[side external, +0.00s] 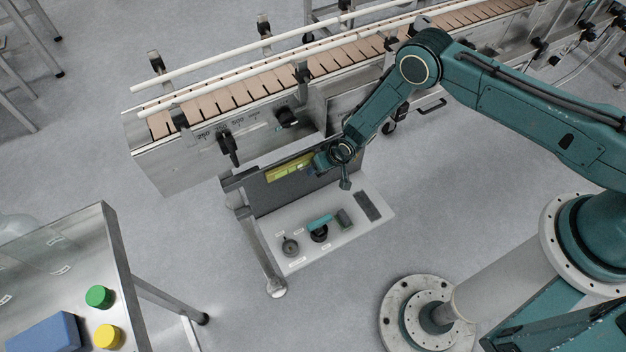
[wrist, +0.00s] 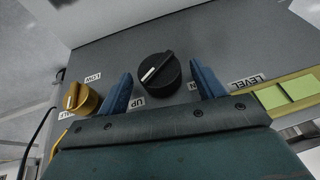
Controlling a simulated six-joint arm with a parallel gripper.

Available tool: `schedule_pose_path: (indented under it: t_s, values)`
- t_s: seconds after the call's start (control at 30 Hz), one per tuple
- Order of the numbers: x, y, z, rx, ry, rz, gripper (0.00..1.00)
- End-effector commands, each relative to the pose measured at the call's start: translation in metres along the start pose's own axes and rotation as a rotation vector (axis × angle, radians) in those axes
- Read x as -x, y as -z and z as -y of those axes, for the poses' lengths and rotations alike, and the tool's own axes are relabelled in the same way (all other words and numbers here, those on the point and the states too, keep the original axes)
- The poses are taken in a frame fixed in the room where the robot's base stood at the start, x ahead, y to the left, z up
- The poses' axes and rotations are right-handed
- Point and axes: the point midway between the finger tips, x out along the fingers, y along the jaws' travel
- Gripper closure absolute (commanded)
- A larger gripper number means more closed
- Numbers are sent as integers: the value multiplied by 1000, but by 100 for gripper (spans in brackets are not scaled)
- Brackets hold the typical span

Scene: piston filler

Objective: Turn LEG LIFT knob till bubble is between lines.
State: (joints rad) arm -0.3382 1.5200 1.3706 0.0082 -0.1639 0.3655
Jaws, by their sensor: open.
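A round black knob (wrist: 158,73) with a white pointer line sits on a grey panel in the wrist view, with "UP" at its lower left and a partly hidden label ending in "N" at its right. I cannot read "LEG LIFT". My gripper (wrist: 161,70) is open, its blue fingers on either side of the knob; I cannot tell whether they touch it. In the side view my gripper (side external: 319,162) is at the panel and hides the knob. A yellow-green level vial (wrist: 292,91) by the label "LEVEL" is partly cut off; it also shows in the side view (side external: 288,168). I cannot make out its bubble.
A yellow knob (wrist: 85,98) by "LOW" is left of my gripper. The conveyor (side external: 270,84) runs above. A bench (side external: 65,270) with green and yellow buttons stands at lower left.

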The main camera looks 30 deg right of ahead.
Motion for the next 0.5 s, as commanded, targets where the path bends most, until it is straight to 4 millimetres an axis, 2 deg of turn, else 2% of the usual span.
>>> schedule_pose_path:
  t_s: [0.17, 0.37, 0.4, 0.5]
  values:
    - [0, 0, 0, 0, 0, 0, 34]
    - [0, 0, 0, 0, 0, 0, 74]
    - [0, 0, 0, 0, 0, 0, 77]
    - [0, 0, 0, 2, -3, 0, 77]
